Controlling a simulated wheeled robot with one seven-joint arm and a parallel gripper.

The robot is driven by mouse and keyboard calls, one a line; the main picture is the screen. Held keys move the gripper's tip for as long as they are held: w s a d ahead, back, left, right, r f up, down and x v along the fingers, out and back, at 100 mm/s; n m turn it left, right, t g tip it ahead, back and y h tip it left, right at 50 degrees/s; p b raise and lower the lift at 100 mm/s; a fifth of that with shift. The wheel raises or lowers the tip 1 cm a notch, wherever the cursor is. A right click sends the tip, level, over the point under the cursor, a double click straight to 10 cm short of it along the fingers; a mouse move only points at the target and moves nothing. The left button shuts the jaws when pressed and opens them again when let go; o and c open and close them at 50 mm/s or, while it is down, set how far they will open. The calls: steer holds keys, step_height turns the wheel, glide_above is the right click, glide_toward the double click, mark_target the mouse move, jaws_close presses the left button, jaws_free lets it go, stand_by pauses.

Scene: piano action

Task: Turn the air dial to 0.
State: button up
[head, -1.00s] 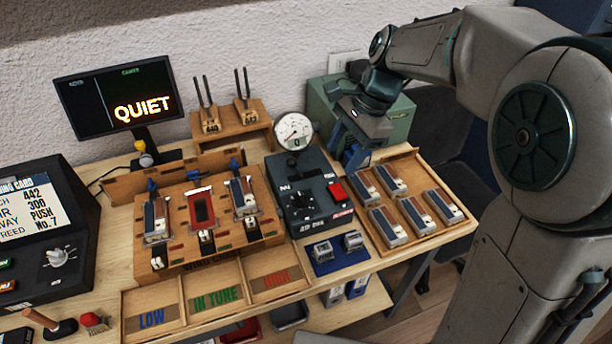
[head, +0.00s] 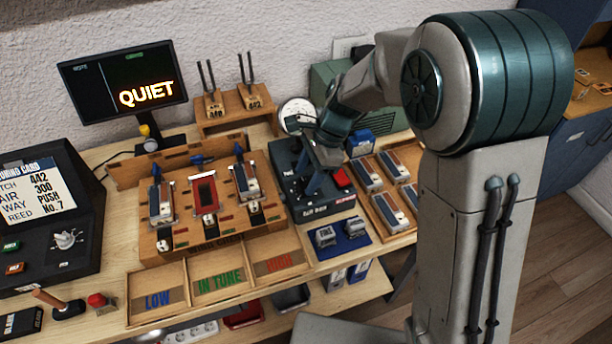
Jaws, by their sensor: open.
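The air box (head: 322,209) is a dark box on the bench, with a red button (head: 343,177) on its right side. A round white gauge (head: 295,109) stands behind it, partly covered by my arm. My gripper (head: 311,187) points down over the top of the air box, fingers apart, at the place of the air dial. The dial is mostly hidden behind the fingers, so its setting cannot be read. I cannot tell whether the fingers touch it.
A wooden rack with key modules (head: 203,190) stands left of the air box. A wooden tray of modules (head: 368,175) is close on its right. A blue mat with two small blocks (head: 341,240) lies in front. A screen (head: 122,92) reads QUIET.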

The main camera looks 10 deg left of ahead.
steer(key=shift+s+a+f, duration=0.15)
steer(key=shift+a+f, duration=0.05)
steer(key=shift+f, duration=0.4)
steer(key=c, duration=1)
